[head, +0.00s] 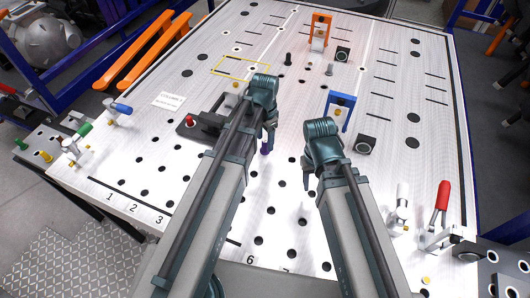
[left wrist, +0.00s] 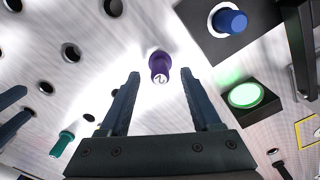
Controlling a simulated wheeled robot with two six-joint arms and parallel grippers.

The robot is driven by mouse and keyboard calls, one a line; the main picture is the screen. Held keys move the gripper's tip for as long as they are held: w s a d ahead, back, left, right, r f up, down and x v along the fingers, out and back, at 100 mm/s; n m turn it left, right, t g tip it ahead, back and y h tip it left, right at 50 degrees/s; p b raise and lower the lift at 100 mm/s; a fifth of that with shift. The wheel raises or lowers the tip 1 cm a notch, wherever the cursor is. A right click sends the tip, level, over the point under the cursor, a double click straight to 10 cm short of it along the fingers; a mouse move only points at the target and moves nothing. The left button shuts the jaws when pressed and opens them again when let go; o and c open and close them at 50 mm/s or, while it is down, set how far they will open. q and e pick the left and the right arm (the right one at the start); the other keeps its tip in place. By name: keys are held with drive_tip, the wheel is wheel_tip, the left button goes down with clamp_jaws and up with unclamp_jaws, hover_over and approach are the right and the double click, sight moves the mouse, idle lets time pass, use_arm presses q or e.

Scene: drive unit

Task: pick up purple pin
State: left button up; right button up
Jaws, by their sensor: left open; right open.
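The purple pin (head: 265,148) stands on the perforated white metal table, just below my left gripper (head: 269,131) in the head view. In the left wrist view the purple pin (left wrist: 159,65) shows its top with a light mark, between and slightly beyond the tips of my left gripper (left wrist: 160,73). The left fingers are open, one on each side of the pin in the picture, and I see no contact. My right gripper (head: 307,181) hangs over the table to the right of the pin, apart from it. Its fingers are partly hidden by its wrist.
A blue bracket (head: 341,109) and an orange bracket (head: 320,31) stand farther back. A red button (head: 190,121) is left of my left arm. The left wrist view shows a blue button (left wrist: 229,20), a lit green button (left wrist: 246,95) and a teal pin (left wrist: 62,144) nearby.

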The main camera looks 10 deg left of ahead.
sight(265, 149)
use_arm(q)
wheel_tip(265, 149, down, 3)
drive_tip(key=shift+r+b, duration=0.15)
drive_tip(key=shift+b, duration=0.7)
use_arm(e)
wheel_tip(265, 149, down, 3)
drive_tip(key=shift+r, duration=0.25)
use_arm(q)
drive_tip(key=shift+r, duration=0.1)
clamp_jaws()
